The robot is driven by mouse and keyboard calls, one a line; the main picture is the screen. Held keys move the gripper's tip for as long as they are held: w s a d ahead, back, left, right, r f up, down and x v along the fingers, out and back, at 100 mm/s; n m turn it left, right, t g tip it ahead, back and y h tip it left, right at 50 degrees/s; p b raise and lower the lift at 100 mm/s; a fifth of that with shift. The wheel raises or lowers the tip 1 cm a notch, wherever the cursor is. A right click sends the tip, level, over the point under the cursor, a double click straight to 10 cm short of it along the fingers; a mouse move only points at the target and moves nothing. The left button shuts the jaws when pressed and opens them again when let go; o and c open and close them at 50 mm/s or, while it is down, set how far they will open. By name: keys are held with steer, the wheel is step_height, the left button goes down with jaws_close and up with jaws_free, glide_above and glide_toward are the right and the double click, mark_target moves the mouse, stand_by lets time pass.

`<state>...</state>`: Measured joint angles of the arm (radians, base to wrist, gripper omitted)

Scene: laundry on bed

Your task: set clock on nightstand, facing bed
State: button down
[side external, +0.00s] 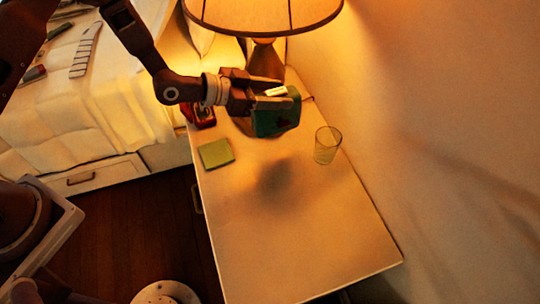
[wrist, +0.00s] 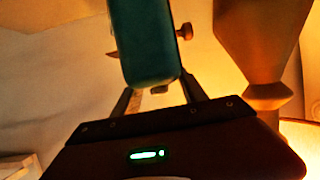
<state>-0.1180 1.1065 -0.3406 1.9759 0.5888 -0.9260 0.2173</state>
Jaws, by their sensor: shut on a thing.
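A green clock (side external: 275,122) is held in the air above the nightstand (side external: 310,255), and its shadow falls on the top below. My gripper (side external: 266,94) is shut on it from the left, near the lamp. In the wrist view the teal body of the clock (wrist: 143,45) stands between the two fingers of my gripper (wrist: 160,95), with a small knob at its right side. Which way its face points I cannot tell clearly.
A lamp (side external: 264,14) stands at the nightstand's far end. A red object (side external: 203,116) and a green-yellow pad (side external: 215,153) lie near the bed-side edge. A clear glass (side external: 327,146) stands by the wall. The near half is bare. The bed (side external: 95,120) is at left.

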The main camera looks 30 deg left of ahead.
mark_target(270, 127)
steer(key=shift+m+h, duration=0.3)
steer(key=shift+m, duration=0.1)
steer(key=f, duration=0.3)
steer(key=s+f, duration=0.1)
steer(key=f, duration=0.6)
steer(key=shift+s+a+f, duration=0.15)
steer(key=shift+s+a, duration=0.15)
steer(key=c, duration=0.6)
jaws_free()
steer(key=shift+f, duration=0.15)
